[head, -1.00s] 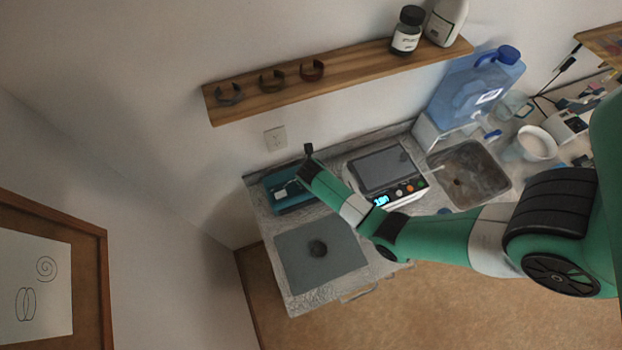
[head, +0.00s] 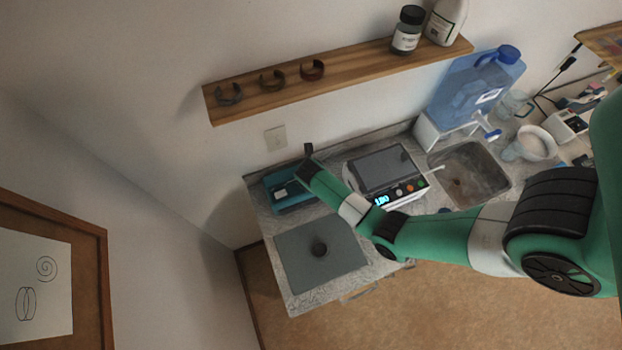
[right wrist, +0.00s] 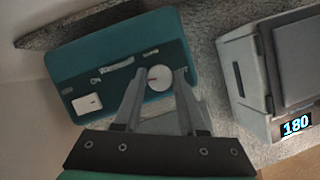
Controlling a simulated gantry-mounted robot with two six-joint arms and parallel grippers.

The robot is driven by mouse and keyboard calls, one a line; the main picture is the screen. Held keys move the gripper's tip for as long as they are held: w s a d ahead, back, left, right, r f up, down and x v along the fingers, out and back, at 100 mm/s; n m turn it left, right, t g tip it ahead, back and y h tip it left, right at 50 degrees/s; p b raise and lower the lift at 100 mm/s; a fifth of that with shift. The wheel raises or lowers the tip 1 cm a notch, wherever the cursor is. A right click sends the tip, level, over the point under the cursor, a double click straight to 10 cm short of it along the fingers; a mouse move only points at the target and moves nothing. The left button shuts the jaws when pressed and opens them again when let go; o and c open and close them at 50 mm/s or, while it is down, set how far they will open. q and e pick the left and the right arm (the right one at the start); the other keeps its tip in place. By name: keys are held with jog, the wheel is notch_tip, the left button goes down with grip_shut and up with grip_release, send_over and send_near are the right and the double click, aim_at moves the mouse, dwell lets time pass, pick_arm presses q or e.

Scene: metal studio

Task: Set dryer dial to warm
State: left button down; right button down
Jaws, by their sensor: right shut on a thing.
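The dryer is a teal box (right wrist: 105,50) with a dark front panel, at the upper left in the right wrist view. In the head view, the dryer (head: 282,203) sits at the counter's back left, partly covered by my right arm. Its round white dial (right wrist: 160,79) has a small reddish mark near its left side. My right gripper (right wrist: 160,76) is shut on the dial, one finger on either side of it. In the head view its fingers are hidden behind the arm. A white square (right wrist: 87,103) is on the panel left of the dial. My left gripper is in neither view.
A white device with a grey top (head: 383,168) and a lit display reading 180 stands right of the dryer. A wooden shelf (head: 345,70) is above, and a sink (head: 465,170) is farther right.

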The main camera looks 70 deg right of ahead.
jog(key=m+g, duration=0.1)
jog(key=m, duration=0.3)
jog(key=shift+w, duration=0.2)
jog(key=m+g+b, duration=0.1)
jog(key=m, duration=0.1)
jog(key=shift+m+g, duration=0.3)
jog(key=m+b, duration=0.1)
jog(key=m, duration=0.1)
jog(key=m+g+b, duration=0.1)
jog(key=m, duration=0.1)
jog(key=shift+w+d+f+m+g+y+b, duration=0.1)
jog(key=shift+w+m+g+y+b, duration=0.05)
jog(key=shift+m+g+y+b, duration=0.7)
jog(key=shift+m+b, duration=0.75)
jog(key=shift+m, duration=0.7)
jog(key=shift+c, duration=2.4)
grip_release()
